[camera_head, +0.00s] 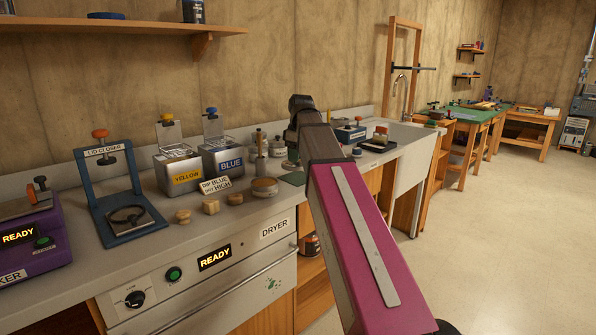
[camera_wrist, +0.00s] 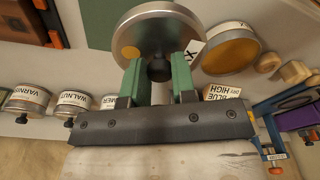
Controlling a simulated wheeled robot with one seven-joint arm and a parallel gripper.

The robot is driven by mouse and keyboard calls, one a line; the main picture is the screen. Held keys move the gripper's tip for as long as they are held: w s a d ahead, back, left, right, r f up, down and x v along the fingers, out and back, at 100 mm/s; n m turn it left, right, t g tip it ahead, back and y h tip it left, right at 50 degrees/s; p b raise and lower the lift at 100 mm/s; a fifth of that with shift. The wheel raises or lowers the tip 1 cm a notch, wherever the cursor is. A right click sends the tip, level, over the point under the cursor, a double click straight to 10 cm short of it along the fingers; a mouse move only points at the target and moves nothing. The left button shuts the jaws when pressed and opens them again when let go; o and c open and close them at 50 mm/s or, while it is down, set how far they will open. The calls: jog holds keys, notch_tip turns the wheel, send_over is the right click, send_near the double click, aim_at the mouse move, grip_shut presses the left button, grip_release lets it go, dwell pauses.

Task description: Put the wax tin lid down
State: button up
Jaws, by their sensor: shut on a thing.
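The wax tin lid (camera_wrist: 155,25) is a round silver disc with a dark knob, in the upper middle of the wrist view. My gripper (camera_wrist: 160,72) is shut on the knob with its two green fingers. The lid hangs over the counter between a dark green mat (camera_wrist: 100,22) and the open wax tin (camera_wrist: 232,54); I cannot tell whether it touches anything. The tin shows amber wax and also stands on the counter in the head view (camera_head: 264,188). In the head view my arm hides most of the gripper and lid.
Wooden knobs (camera_head: 210,207) and a "DIP BLUE" card (camera_head: 216,186) lie left of the tin. The blue lid closer (camera_head: 128,215) and the yellow (camera_head: 180,170) and blue (camera_head: 224,157) tanks stand further left. The green mat (camera_head: 293,178) beside the tin looks partly bare.

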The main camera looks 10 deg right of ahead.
send_over(297, 177)
jog(key=f, duration=0.3)
jog(key=shift+s+d+f, duration=0.15)
jog(key=shift+s+d, duration=0.05)
jog(key=shift+s, duration=0.05)
jog(key=shift+f, duration=2)
jog(key=shift+f, duration=0.1)
jog(key=o, duration=0.9)
notch_tip(297, 177, up, 12)
jog(key=d, duration=0.1)
jog(key=shift+s, duration=0.4)
jog(key=shift+d, duration=0.1)
